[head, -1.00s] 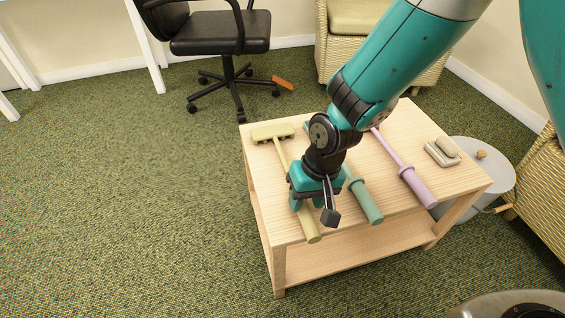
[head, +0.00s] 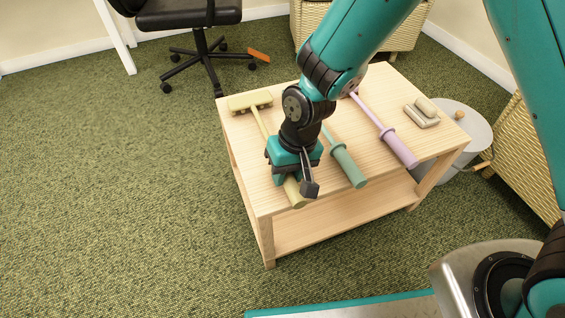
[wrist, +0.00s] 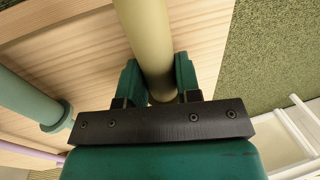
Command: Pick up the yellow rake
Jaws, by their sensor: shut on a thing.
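The yellow rake (head: 250,101) lies on the light wood table, its head at the far left corner and its handle running toward the front edge. My gripper (head: 291,182) is down at the front part of its handle. In the wrist view the pale yellow handle (wrist: 146,30) passes between the two green fingers of my gripper (wrist: 158,78), which are shut on it. The rake appears to rest on the tabletop; any small lift cannot be told. My gripper hides part of the handle in the head view.
A green-handled tool (head: 345,165) lies close to the right of my gripper, and a purple-handled tool (head: 385,134) lies beyond it. Small grey blocks (head: 421,115) sit at the table's right. A black office chair (head: 190,15) stands behind on the green carpet.

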